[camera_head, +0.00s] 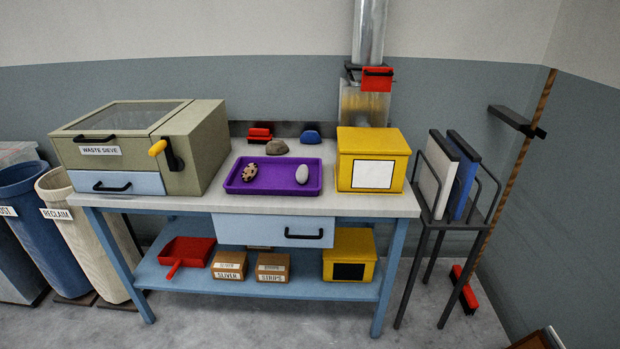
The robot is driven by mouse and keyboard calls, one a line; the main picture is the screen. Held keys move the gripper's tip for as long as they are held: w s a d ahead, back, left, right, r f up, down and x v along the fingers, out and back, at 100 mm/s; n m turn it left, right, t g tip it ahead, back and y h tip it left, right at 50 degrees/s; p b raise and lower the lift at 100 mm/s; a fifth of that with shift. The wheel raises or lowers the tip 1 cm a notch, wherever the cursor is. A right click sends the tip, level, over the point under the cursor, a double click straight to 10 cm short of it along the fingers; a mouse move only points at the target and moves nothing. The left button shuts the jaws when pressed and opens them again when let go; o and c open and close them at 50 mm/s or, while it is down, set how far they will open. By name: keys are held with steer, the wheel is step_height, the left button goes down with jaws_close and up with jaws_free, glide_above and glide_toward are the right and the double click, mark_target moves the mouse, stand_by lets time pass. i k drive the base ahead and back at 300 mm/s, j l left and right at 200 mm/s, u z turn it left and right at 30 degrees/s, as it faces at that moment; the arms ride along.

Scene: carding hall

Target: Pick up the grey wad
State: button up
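A purple tray (272,188) lies on the workbench top and holds two small lumps. The right one is a pale grey, smooth oval wad (302,174). The left one is a tan, dark-speckled wad (250,172). A brownish-grey, rounded lump (277,147) sits on the bench just behind the tray. I cannot tell for certain which of the grey lumps the task names. My gripper is not in view.
On the bench, the waste sieve (130,140) stands left of the tray and a yellow box (372,160) right of it. Red (259,135) and blue (310,137) items lie behind. A rack with panels (436,172) stands at right. Floor in front is clear.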

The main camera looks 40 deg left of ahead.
mark_target(302, 172)
steer(key=u, duration=0.8)
steer(key=i+u, duration=0.3)
steer(key=u, duration=0.15)
steer(key=i+l+u, duration=0.15)
steer(key=u, duration=0.3)
steer(key=i+l+u, duration=0.3)
steer(key=u, duration=0.15)
steer(key=i, duration=0.1)
